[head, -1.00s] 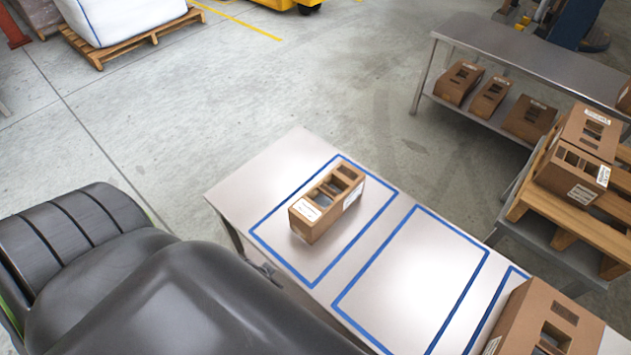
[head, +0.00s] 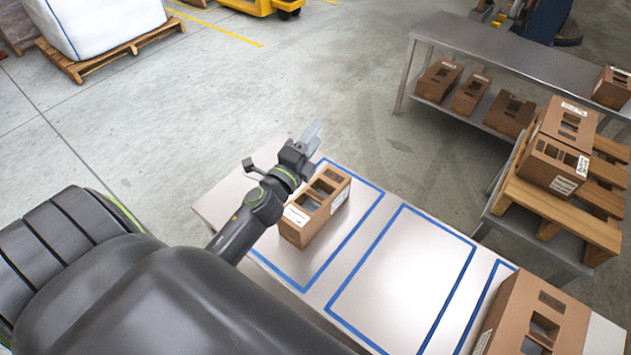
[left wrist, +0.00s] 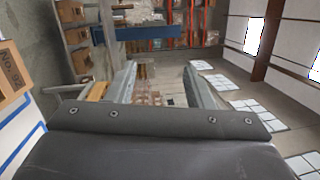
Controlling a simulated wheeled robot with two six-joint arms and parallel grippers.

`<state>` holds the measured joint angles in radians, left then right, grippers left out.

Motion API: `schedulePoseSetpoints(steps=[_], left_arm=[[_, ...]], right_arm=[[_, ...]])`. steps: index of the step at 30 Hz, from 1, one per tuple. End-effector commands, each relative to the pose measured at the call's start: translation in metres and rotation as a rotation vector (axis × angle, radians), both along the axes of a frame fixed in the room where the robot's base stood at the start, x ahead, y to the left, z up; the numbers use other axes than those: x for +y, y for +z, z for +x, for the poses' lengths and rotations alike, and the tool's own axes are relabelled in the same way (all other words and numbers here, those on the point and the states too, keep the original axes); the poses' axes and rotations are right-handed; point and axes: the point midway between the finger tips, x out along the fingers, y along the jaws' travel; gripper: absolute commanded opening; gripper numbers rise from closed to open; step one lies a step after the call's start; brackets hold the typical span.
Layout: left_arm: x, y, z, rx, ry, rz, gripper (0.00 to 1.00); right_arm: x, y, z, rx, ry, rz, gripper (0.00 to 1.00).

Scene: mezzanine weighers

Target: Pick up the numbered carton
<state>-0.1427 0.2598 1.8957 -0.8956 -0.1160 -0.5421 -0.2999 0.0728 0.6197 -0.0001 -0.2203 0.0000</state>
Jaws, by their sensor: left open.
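A brown carton (head: 316,206) with cut-outs in its top and a white label stands inside a blue-taped rectangle on the pale table (head: 232,197). In the left wrist view the carton (left wrist: 10,68) shows at the left edge, with dark printing starting "NO."; the rest of the marking is not clear. My left gripper (head: 313,131) is above the table's far left part, just beyond and above the carton, apart from it. Its two fingers are spread and empty in the left wrist view (left wrist: 162,88). My right gripper is not in view.
A second taped rectangle (head: 402,277) is empty. Another carton (head: 535,318) stands at the table's near right. Cartons sit on a wooden pallet (head: 560,203) at right and on the lower shelf of a metal bench (head: 500,58). Open floor lies beyond the table.

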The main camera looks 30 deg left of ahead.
Motion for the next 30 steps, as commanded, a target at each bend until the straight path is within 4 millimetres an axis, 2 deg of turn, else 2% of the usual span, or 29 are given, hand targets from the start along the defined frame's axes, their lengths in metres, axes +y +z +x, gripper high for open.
schedulePoseSetpoints(steps=[1,3,7,12,15,17,20,25,30], left_arm=[[-0.015,0.015,0.012,-0.055,-0.075,0.142,0.47],[-0.038,0.030,0.023,-0.122,-0.179,0.345,0.47],[-0.081,0.040,0.035,-0.229,-0.372,0.723,0.47],[-0.119,0.023,0.043,-0.328,-0.636,1.206,0.47],[-0.126,0.003,0.045,-0.358,-0.804,1.476,0.47],[-0.124,-0.010,0.045,-0.366,-0.911,1.627,0.47],[-0.110,-0.032,0.045,-0.355,-1.105,1.859,0.47],[-0.061,-0.054,0.041,-0.269,-1.470,2.158,0.47],[-0.009,-0.053,0.031,-0.133,-1.800,2.283,0.47]], right_arm=[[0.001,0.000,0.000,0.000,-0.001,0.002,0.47],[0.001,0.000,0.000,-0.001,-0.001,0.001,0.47],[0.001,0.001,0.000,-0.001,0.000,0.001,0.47],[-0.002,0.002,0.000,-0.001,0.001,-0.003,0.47],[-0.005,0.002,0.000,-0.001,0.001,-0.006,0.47],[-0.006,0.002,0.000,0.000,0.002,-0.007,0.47],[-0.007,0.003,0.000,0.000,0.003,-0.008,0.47],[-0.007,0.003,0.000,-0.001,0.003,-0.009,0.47],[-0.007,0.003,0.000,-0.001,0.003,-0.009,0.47]])
